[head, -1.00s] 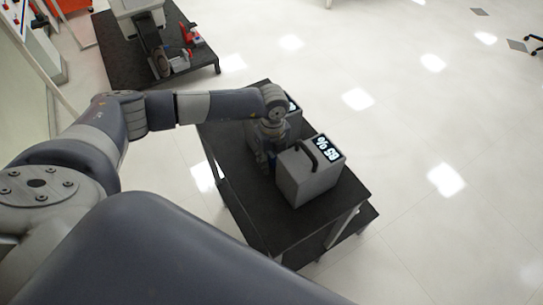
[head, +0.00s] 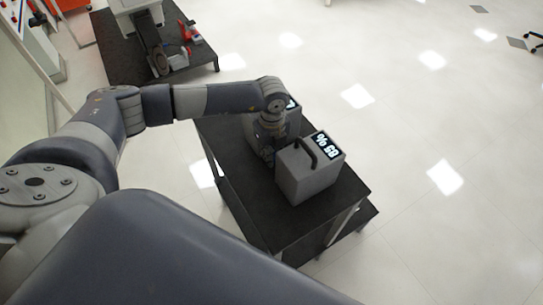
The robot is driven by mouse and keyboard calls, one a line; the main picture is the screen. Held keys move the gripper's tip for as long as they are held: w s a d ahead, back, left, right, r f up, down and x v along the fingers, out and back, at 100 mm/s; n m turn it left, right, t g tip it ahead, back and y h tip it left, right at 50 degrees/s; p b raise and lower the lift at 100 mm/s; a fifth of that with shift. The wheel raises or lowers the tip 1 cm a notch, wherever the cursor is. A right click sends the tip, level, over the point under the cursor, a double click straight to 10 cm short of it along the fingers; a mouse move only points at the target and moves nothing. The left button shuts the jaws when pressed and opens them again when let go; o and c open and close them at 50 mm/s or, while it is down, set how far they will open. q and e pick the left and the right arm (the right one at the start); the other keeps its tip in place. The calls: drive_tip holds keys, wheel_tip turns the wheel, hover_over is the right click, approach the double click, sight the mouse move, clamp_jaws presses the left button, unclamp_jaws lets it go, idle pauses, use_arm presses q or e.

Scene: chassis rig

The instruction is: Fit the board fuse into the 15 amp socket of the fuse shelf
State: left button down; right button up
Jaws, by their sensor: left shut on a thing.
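My left gripper (head: 266,152) points down over the dark table, at the near-left side of a grey box, close beside a second one. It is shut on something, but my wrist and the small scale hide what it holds. I cannot make out the board fuse, the fuse shelf or its 15 amp socket anywhere in the head view. My right gripper is not in view.
A grey box (head: 305,180) with a black handle and lit display stands on the dark table (head: 285,222). Another grey box (head: 291,122) stands behind it, partly hidden by my wrist. A second dark table (head: 120,65) holds equipment at upper left.

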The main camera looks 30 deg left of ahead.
sight(272, 150)
use_arm(q)
wheel_tip(272, 150, up, 17)
drive_tip(key=b, duration=0.4)
drive_tip(key=shift+f, duration=0.15)
